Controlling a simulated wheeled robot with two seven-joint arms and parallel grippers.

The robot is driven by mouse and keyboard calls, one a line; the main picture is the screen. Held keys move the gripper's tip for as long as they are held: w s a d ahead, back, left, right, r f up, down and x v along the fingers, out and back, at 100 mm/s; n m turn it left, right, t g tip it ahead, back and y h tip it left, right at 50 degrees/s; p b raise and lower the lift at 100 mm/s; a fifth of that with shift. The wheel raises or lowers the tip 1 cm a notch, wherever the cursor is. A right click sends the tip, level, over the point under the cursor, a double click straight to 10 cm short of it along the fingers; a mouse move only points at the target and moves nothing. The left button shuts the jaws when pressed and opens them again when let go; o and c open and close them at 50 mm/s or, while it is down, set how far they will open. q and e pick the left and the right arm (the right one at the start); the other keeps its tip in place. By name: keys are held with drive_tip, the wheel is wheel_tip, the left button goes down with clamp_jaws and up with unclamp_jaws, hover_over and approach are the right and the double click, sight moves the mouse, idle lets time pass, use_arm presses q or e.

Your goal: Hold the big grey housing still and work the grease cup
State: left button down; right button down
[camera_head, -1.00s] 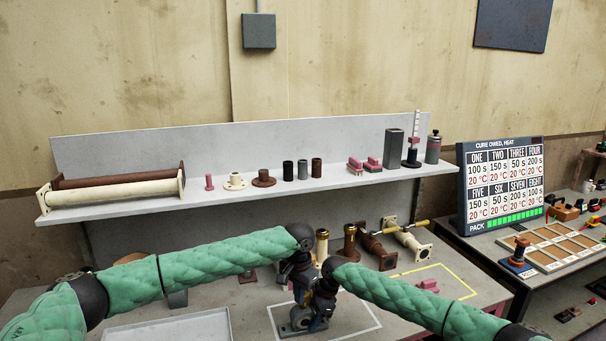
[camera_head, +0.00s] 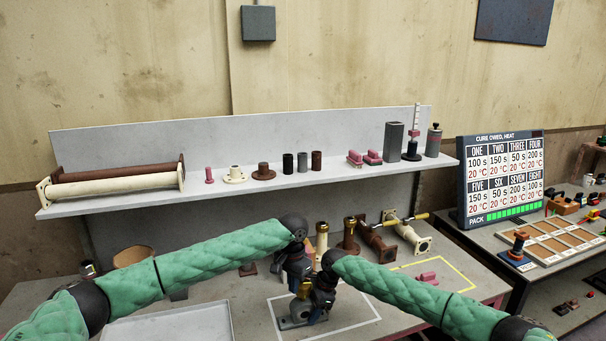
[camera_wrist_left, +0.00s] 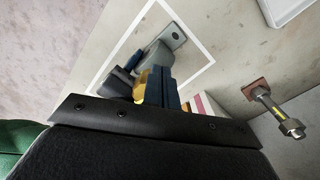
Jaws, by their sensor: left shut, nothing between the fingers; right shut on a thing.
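The big grey housing (camera_head: 292,323) sits on the bench inside a white-outlined square; its base plate and round body also show in the left wrist view (camera_wrist_left: 156,54). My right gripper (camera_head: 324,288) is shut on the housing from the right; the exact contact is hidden. My left gripper (camera_head: 302,284) is shut and empty, just above the housing. Its blue fingers show in the left wrist view (camera_wrist_left: 166,85). A brass-yellow piece (camera_wrist_left: 150,87) shows beside these fingers; I cannot tell if it is the grease cup or whether they touch.
Flanged pipes (camera_head: 406,238) and brass-topped posts (camera_head: 322,238) stand behind my grippers. A pale tray (camera_head: 168,328) lies at the front left. A pink part (camera_head: 427,278) lies in a yellow-outlined area at right. A shelf (camera_head: 330,178) with pipes and fittings runs along the back.

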use_arm(q)
drive_tip(key=shift+w+a, duration=0.3)
drive_tip(key=shift+w, duration=0.2)
idle(0.4)
drive_tip(key=shift+a, duration=0.15)
wheel_tip(320, 180, up, 6)
drive_tip(key=shift+s+a, duration=0.15)
drive_tip(key=shift+a, duration=0.05)
idle(0.7)
drive_tip(key=shift+r, duration=0.1)
wheel_tip(320, 180, down, 6)
drive_tip(key=s+d, duration=0.2)
drive_tip(key=d, duration=0.1)
idle(1.2)
drive_tip(key=shift+w, duration=0.15)
idle(0.5)
